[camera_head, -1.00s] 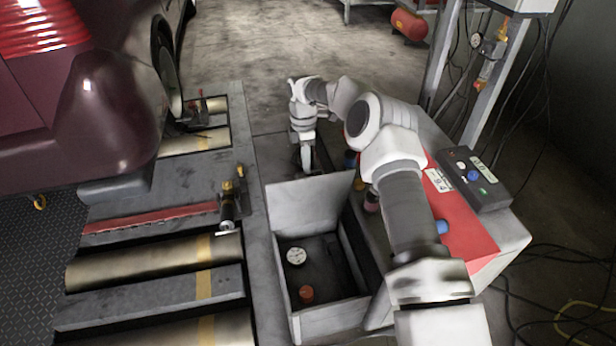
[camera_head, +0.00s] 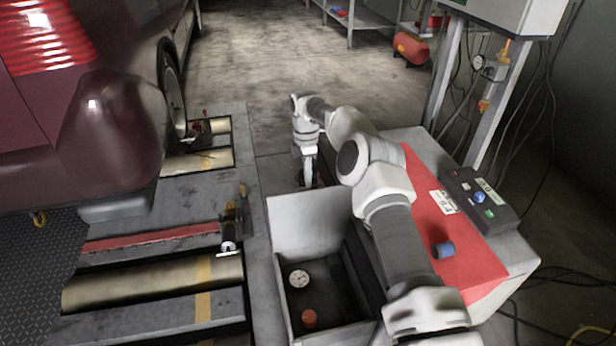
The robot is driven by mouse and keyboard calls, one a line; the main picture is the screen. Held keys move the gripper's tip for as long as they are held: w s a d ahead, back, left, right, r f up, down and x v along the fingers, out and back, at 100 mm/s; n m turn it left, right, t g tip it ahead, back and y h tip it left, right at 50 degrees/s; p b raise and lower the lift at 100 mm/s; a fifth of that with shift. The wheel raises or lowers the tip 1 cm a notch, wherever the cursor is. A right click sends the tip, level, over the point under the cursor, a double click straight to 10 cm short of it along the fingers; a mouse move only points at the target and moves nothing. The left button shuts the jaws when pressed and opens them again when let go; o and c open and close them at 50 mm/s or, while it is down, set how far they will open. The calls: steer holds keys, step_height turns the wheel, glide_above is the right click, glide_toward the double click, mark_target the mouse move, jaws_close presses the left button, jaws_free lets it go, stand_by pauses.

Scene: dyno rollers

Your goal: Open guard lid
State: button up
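The guard lid (camera_head: 309,220) is a light grey panel standing up at the far edge of a grey box (camera_head: 283,300). The box's inside is open to view, with a white round gauge (camera_head: 299,279) and an orange-red knob (camera_head: 309,318) in it. My gripper (camera_head: 309,180) points down just behind the lid's upper edge. Its fingertips are partly hidden by the lid, and I cannot tell whether they touch it. My arm crosses over the box's right side and hides part of it.
A red-topped cabinet (camera_head: 471,268) with a blue knob (camera_head: 443,250) and a black control box (camera_head: 480,200) stands at the right. A dark red car (camera_head: 90,130) stands at the left, above rollers (camera_head: 150,284).

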steer(key=o, duration=0.5)
steer(key=f, duration=0.1)
steer(key=s+f, duration=0.1)
steer(key=f, duration=0.2)
steer(key=shift+s+d, duration=0.2)
steer(key=shift+d, duration=0.2)
steer(key=shift+o, duration=0.2)
steer(key=shift+r, duration=0.15)
step_height(320, 180, up, 15)
steer(key=w+a+p, duration=0.1)
steer(key=w+p, duration=0.1)
steer(key=p, duration=0.4)
steer(key=shift+w, duration=0.3)
steer(key=shift+a, duration=0.1)
